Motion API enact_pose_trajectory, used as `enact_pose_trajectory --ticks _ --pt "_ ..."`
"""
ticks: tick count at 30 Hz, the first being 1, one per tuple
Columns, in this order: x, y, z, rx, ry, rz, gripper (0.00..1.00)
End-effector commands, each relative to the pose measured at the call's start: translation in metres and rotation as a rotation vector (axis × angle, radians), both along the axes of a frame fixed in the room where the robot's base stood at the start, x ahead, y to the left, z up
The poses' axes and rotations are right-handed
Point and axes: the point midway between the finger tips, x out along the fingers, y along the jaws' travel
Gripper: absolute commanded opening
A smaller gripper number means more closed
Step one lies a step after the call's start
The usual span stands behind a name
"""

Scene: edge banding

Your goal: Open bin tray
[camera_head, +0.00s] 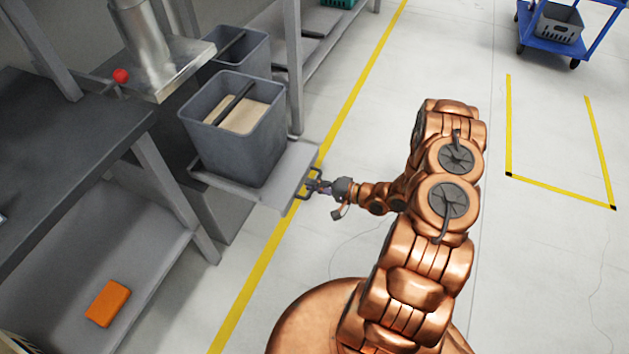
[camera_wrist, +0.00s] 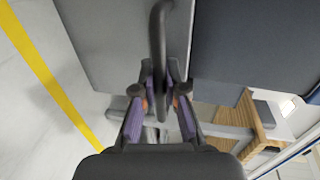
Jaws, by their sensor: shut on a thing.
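The bin tray (camera_head: 290,176) is a flat grey shelf, and it sticks out from the rack toward the yellow floor line. A grey bin (camera_head: 273,140) with a beige piece inside stands on it. A dark handle (camera_head: 299,188) is at the tray's outer edge. My gripper (camera_head: 314,184) is at this handle. In the wrist view the tray (camera_wrist: 110,40) and the handle bar (camera_wrist: 157,35) show, with the bar running between the two fingers of my gripper (camera_wrist: 163,95). The fingers are shut on the handle.
A second grey bin (camera_head: 254,48) stands behind the first. A dark workbench (camera_head: 70,125) is on the left, with an orange box (camera_head: 108,303) on its lower shelf. A red button (camera_head: 121,75) is near the metal column. Open floor (camera_head: 350,90) lies to the right; a blue cart (camera_head: 556,40) is far off.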

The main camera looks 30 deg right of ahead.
Motion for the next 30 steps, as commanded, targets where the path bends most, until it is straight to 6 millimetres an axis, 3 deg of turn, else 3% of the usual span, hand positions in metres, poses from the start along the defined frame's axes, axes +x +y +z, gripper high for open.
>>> enact_pose_trajectory --ticks 8,9,17,30 --pt "0.0004 -0.0016 0.0004 -0.001 -0.001 -0.003 0.0" --pt "0.0004 -0.0018 0.0004 -0.001 -0.001 -0.004 0.12" --pt "0.0001 -0.0013 0.0002 0.0 0.0 -0.002 0.37" --pt "-0.0053 -0.0065 0.0016 -0.001 -0.001 -0.004 0.37"
